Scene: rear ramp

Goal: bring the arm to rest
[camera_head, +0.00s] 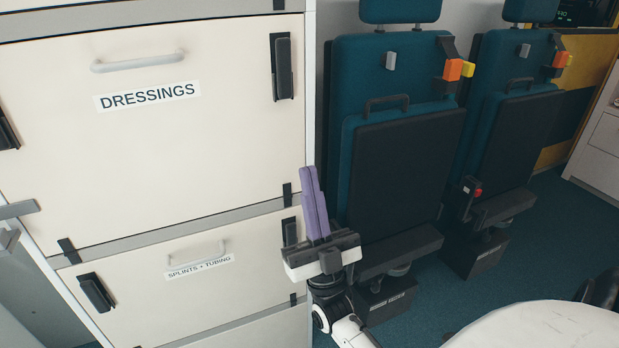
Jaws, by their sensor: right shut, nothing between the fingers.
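My right gripper (309,172) is in the lower middle of the head view, with its purple fingers pointing up and pressed together. Nothing is between them. It is in front of the right edge of the white cabinet and the near folded seat; I cannot tell how far from them it is. Its arm (343,327) comes up from the bottom edge. My left gripper is not in view.
The cabinet has a DRESSINGS door (150,160) above a SPLINTS + TUBING door (200,290), both closed. Two folded teal seats (345,85) stand at the right. A white rounded surface (545,328) is at the lower right. Blue floor (550,225) is clear beyond the seats.

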